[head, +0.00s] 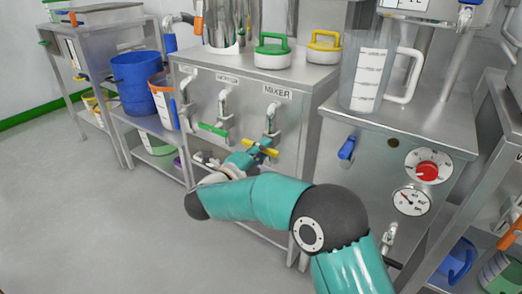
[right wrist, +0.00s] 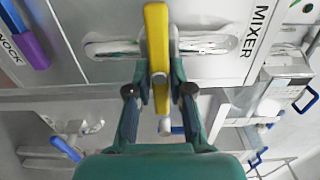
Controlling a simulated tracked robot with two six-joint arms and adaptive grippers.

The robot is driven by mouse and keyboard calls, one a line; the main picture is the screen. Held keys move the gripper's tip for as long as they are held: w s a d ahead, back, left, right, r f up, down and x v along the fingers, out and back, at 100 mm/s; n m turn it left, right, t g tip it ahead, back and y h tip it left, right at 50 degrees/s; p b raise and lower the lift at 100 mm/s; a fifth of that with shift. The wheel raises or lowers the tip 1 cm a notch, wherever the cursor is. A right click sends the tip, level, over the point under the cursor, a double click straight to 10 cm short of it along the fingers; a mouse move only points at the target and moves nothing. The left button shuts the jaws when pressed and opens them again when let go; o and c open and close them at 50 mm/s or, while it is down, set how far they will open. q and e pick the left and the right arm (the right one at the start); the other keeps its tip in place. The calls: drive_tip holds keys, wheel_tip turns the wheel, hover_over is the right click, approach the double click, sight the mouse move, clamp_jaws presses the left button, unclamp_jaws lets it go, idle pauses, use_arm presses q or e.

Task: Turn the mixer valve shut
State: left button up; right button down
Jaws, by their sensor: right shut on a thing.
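The mixer valve's yellow handle (head: 271,152) is on the cabinet front, below the MIXER label (head: 277,92) and its grey pipe (head: 271,118). In the right wrist view the yellow handle (right wrist: 156,30) lies crosswise to the pipe (right wrist: 110,48). My right gripper (head: 257,149) is at the handle, coming from the front. In the right wrist view its fingers (right wrist: 160,75) are closed on either side of the handle. The fingers hide part of the valve. My left gripper is in neither view.
A green-handled valve (head: 213,129) is just left. A purple handle (right wrist: 32,50) shows in the wrist view. Green-lidded (head: 272,50) and yellow-lidded (head: 323,46) containers stand on top. A clear jug (head: 368,75) and red knob (head: 427,171) are right. The floor at left is clear.

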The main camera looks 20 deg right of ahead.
drive_tip(key=c, duration=1.1)
unclamp_jaws()
drive_tip(key=shift+f, duration=0.25)
drive_tip(key=shift+o, duration=0.3)
drive_tip(key=shift+r, duration=0.1)
drive_tip(key=v, duration=1.2)
drive_tip(key=shift+d, duration=0.1)
